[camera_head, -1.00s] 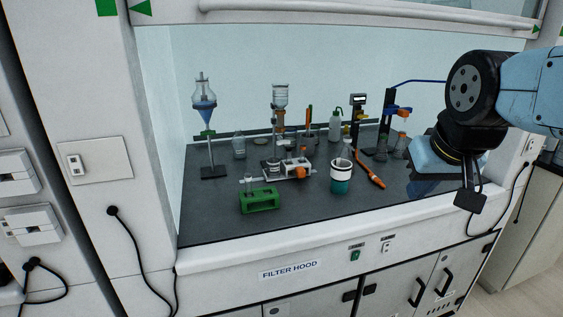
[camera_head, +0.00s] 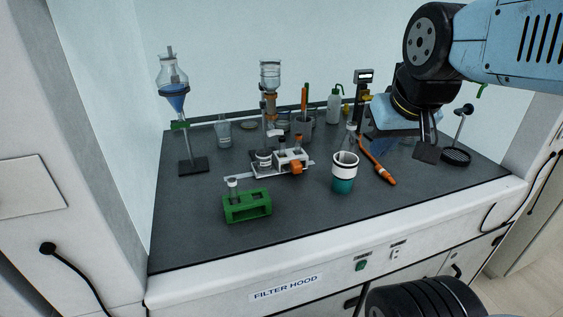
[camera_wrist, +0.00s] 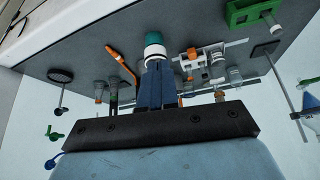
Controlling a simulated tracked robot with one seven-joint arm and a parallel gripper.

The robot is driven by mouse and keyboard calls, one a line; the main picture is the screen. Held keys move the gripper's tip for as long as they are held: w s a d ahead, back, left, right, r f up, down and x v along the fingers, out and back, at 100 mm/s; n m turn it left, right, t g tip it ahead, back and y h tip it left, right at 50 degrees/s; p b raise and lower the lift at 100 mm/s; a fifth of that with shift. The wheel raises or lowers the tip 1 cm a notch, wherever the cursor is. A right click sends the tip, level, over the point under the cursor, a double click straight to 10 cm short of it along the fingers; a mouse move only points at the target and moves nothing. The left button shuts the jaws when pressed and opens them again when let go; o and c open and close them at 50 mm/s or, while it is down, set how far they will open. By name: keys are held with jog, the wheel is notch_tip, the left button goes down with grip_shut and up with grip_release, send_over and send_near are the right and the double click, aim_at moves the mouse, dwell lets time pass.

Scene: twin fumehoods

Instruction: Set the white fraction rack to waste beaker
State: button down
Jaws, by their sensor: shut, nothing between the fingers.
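The white fraction rack (camera_head: 293,156) stands mid-worktop in the hood, with orange-topped vials and an orange part at its front right. It also shows in the wrist view (camera_wrist: 216,50). A white-rimmed cup with a teal lower half (camera_head: 345,174), perhaps the waste beaker, stands upright right of the rack, apart from it. In the wrist view the cup (camera_wrist: 154,40) lies beyond my fingertips. My gripper (camera_head: 426,154) is shut and empty, above the right side of the worktop. In the wrist view its fingers (camera_wrist: 158,72) are together.
A green rack (camera_head: 247,206) with a vial stands front left. A separating funnel on a stand (camera_head: 174,100) is at the left. An orange pen-like tool (camera_head: 379,164) lies right of the cup. A wash bottle (camera_head: 335,106) stands behind.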

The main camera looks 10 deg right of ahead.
jog(key=w+a+r+n+t+y, duration=0.1)
jog(key=w+a+r+t+y, duration=0.15)
jog(key=w+a, duration=0.75)
jog(key=w+a+r+n+t+y, duration=0.1)
jog(key=w+a+t+y, duration=0.15)
jog(key=w+a, duration=0.75)
jog(key=w+f+m+h, duration=0.2)
jog(key=w+f+h, duration=0.4)
jog(key=w+f, duration=0.15)
jog(key=s+f+n+g+h, duration=0.1)
jog(key=s+f+g+h, duration=0.4)
jog(key=f, duration=0.5)
jog(key=shift+y, duration=0.6)
jog(key=x, duration=0.8)
jog(key=shift+s+a+f, duration=0.25)
jog(key=shift+s+f, duration=0.05)
jog(key=shift+f, duration=0.15)
jog(key=d, duration=0.2)
jog(key=shift+w+d+f, duration=0.25)
jog(key=shift+w+d, duration=0.1)
jog(key=shift+w, duration=0.05)
jog(key=shift+w+d, duration=0.2)
jog(key=shift+d, duration=0.55)
